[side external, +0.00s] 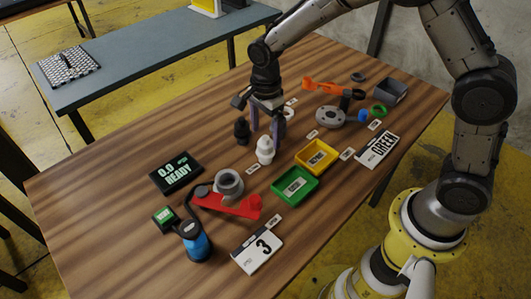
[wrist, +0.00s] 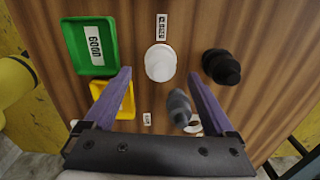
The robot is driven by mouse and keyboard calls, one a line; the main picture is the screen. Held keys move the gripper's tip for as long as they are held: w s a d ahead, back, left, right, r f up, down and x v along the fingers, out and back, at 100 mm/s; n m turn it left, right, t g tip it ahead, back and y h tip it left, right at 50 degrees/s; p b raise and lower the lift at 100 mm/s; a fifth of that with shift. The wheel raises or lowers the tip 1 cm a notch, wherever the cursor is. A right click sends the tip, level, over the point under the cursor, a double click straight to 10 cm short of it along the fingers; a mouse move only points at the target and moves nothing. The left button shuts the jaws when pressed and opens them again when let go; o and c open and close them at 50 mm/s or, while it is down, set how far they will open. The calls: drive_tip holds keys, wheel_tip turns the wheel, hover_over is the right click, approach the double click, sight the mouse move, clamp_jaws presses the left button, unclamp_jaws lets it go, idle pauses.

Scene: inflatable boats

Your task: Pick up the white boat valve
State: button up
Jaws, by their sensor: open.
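The white boat valve (side external: 265,151) stands upright on the wooden table, left of the yellow tray in the side view. In the wrist view the white valve (wrist: 160,63) appears between and just beyond my fingertips. My gripper (side external: 265,138) points down with its two purple fingers apart, close to the valve. The gripper also shows in the wrist view (wrist: 160,73), open and with nothing held. Whether a finger touches the valve cannot be told.
A black valve (side external: 242,130) stands close by on the left, and a grey one (wrist: 179,108) lies under my gripper. A green tray (side external: 295,188) and a yellow tray (side external: 316,157) are to the right. A red tool (side external: 235,206) lies nearer the camera.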

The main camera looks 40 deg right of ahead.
sight(266, 153)
drive_tip(key=shift+f, duration=1.45)
drive_tip(key=shift+c, duration=0.3)
clamp_jaws()
